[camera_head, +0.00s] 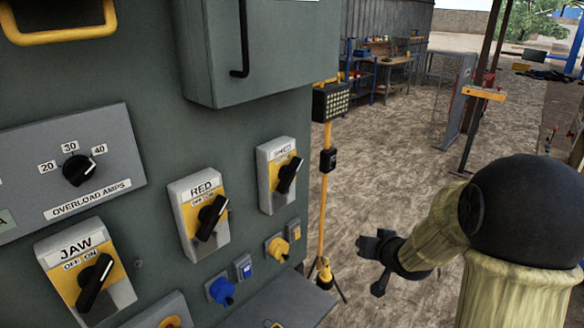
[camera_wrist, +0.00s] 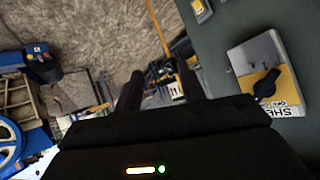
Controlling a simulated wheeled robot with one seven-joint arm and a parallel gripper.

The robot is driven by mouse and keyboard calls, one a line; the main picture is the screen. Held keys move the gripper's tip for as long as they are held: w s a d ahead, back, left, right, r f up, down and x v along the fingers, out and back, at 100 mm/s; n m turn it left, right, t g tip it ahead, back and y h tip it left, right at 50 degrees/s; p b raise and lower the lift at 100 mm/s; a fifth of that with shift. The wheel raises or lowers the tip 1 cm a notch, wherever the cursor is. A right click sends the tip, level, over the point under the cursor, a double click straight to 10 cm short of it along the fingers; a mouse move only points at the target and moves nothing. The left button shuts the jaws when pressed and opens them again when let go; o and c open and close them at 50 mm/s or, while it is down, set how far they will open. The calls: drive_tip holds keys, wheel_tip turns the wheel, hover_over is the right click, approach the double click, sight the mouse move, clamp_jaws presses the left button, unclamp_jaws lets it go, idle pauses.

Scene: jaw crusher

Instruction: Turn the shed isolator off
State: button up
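The shed isolator (camera_head: 264,186) is a grey box with a yellow plate and a black rotary handle (camera_head: 289,175), mounted on the green panel at the right end of the switch row. Its handle is tilted, upper end to the right. My gripper (camera_head: 366,265) is in the open space right of the panel, apart from the isolator. In the wrist view the two dark fingers (camera_wrist: 160,90) are spread with nothing between them.
The RED isolator (camera_head: 188,222) and JAW isolator (camera_head: 62,268) sit left of it on the panel. Blue (camera_head: 221,291) and yellow (camera_head: 277,248) sockets are below. A grey cabinet (camera_head: 285,45) juts out above. A yellow lamp stand (camera_head: 325,190) stands beside the panel edge.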

sight(294, 177)
drive_tip(key=w+a+r+n+y+p, duration=0.1)
drive_tip(key=w+a+r+y+p, duration=0.3)
drive_tip(key=a+r+y, duration=0.3)
wheel_tip(294, 177, up, 2)
drive_tip(key=w+y, duration=0.1)
drive_tip(key=y, duration=0.4)
drive_tip(key=shift+w+r+n+t+p, duration=0.2)
drive_tip(key=shift+r+n+t+p, duration=0.1)
drive_tip(key=shift+n+p, duration=0.1)
drive_tip(key=shift+a, duration=0.2)
drive_tip(key=p+x, duration=0.7)
drive_tip(key=x, duration=1)
drive_tip(key=shift+w, duration=0.2)
clamp_jaws()
